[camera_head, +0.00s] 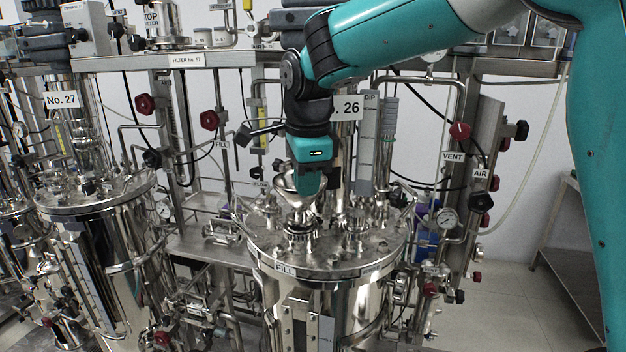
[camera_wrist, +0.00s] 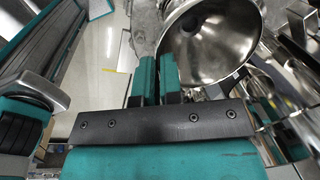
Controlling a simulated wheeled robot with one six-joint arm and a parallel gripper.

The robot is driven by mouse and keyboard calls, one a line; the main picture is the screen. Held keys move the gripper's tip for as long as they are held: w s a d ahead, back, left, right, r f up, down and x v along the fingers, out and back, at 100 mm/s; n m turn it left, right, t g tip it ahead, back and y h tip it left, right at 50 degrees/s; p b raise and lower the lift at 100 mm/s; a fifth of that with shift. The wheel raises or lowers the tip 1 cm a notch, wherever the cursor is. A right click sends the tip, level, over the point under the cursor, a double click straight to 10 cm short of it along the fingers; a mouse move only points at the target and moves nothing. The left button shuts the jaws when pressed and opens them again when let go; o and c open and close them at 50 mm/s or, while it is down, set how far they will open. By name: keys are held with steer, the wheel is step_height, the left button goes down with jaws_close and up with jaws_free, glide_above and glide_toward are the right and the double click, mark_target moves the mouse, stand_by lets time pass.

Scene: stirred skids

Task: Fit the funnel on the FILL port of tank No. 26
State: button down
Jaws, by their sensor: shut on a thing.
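The funnel (camera_head: 296,203) is a shiny steel cone with its wide mouth up, above the front part of the lid (camera_head: 335,262) of tank No. 26. My gripper (camera_head: 309,187) is shut on the funnel's side and partly hides it. The FILL label (camera_head: 285,269) is on the front rim of the lid. The port fitting (camera_head: 301,236) behind that label is right below the funnel. I cannot tell whether the spout is inside it or just above. In the wrist view the funnel's bowl (camera_wrist: 208,42) lies right of my fingertips (camera_wrist: 157,65); its spout is hidden.
Other fittings (camera_head: 355,232) and upright pipes crowd the lid beside and behind the funnel. The sign No. 26 (camera_head: 346,107) is partly behind my arm. A pressure gauge (camera_head: 446,218) and VENT and AIR valves stand right. Tank No. 27 (camera_head: 95,195) is left. Open floor (camera_head: 500,290) lies right.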

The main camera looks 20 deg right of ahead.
steer(key=shift+f+b, duration=0.35)
steer(key=shift+f, duration=0.2)
stand_by(1.2)
steer(key=c, duration=1.2)
jaws_free()
steer(key=shift+o, duration=0.2)
steer(key=shift+o, duration=1.4)
steer(key=shift+w, duration=0.1)
step_height(320, 180, up, 8)
steer(key=p, duration=0.6)
steer(key=shift+r, duration=0.1)
